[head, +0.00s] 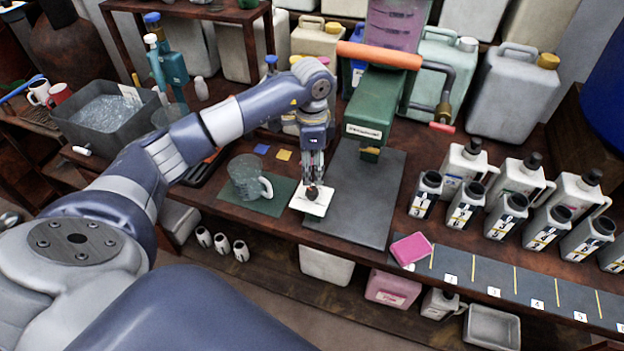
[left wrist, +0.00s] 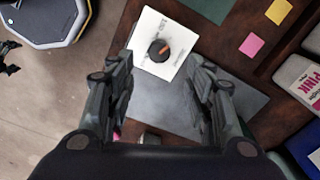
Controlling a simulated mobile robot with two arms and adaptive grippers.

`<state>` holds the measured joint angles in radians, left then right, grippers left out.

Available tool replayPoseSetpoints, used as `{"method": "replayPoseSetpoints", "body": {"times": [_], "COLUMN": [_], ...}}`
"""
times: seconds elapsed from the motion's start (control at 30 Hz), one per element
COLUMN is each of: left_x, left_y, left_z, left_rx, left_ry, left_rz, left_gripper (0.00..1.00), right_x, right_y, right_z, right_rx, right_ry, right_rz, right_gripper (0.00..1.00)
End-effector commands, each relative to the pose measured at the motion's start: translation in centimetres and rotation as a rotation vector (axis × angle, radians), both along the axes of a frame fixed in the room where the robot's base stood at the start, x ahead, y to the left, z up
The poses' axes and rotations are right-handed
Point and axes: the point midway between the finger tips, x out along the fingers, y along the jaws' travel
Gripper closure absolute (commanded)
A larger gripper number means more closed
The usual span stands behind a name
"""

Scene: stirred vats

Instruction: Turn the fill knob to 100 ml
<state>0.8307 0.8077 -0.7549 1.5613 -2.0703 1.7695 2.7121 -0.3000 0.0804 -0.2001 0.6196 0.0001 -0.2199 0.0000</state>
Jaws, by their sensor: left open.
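The fill knob (left wrist: 159,50) is a round black dial with an orange pointer mark, set on a white square plate (left wrist: 172,24) with small print. In the left wrist view the orange mark points toward the upper right; the printed numbers are too small to read surely. In the head view the white plate (head: 322,205) lies at the bench's front edge, with the knob (head: 312,192) partly hidden under the fingertips. My left gripper (head: 314,178) points down over the knob. Its fingers (left wrist: 160,85) are spread apart, with nothing between them. My right gripper is not in view.
A glass measuring jug (head: 246,178) stands on a green mat left of the plate. The green dispenser (head: 370,112) with an orange handle stands behind a dark grey mat (head: 352,215). A pink sponge (head: 411,249) and several grey bottles stand to the right.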

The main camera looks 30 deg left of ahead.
Motion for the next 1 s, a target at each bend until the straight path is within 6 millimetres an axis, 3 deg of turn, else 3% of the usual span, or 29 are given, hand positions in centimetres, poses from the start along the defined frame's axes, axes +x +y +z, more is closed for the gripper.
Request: {"method": "replayPoseSetpoints", "body": {"times": [0.1,0.3,1.0], "left_x": [0.0,0.0,0.0], "left_y": [0.0,0.0,0.0], "left_z": [2.1,3.8,3.9], "left_rx": [0.000,0.001,0.000], "left_ry": [-0.002,-0.001,0.001], "left_rz": [0.000,0.000,0.000], "left_gripper": [0.52,0.52,0.52], "right_x": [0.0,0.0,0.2], "right_y": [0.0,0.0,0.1], "right_z": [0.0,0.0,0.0], "right_rx": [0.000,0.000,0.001], "right_ry": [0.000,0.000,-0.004], "right_rz": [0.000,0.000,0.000], "right_gripper": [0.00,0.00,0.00]}}
